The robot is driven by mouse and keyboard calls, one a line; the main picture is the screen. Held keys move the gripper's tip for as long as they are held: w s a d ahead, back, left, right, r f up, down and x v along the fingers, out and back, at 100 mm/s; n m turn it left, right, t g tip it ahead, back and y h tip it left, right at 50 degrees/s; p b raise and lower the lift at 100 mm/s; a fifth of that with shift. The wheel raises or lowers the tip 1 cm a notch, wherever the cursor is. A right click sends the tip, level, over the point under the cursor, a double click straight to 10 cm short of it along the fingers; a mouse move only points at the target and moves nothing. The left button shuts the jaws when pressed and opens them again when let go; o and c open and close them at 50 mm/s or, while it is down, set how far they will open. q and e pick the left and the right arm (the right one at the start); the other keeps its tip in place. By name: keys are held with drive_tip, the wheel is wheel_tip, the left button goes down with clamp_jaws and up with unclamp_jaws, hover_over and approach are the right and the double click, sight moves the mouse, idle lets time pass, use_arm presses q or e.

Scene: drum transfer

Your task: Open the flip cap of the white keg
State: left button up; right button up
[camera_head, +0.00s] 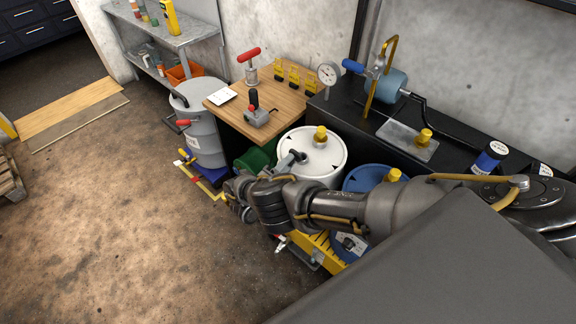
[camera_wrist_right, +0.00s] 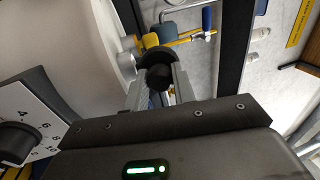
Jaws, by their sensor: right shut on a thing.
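In the right wrist view, my right gripper (camera_wrist_right: 158,82) is shut on a round black cap-like part (camera_wrist_right: 158,66), beside a large pale curved surface that seems to be the keg. In the head view, my right arm crosses in front of the keg and hides its lower side; the fingertips cannot be made out. My left gripper is not in view.
A blue keg (camera_head: 368,180) stands right of the white one, and a grey drum (camera_head: 200,125) stands to the left. A wooden-topped bench (camera_head: 285,100) and a black counter (camera_head: 350,110) are behind. A dial plate (camera_wrist_right: 38,118) is close at the wrist view's left.

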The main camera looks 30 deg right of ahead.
drive_tip(key=shift+f, duration=0.1)
idle(0.5)
drive_tip(key=o, duration=1)
drive_tip(key=shift+s, duration=0.1)
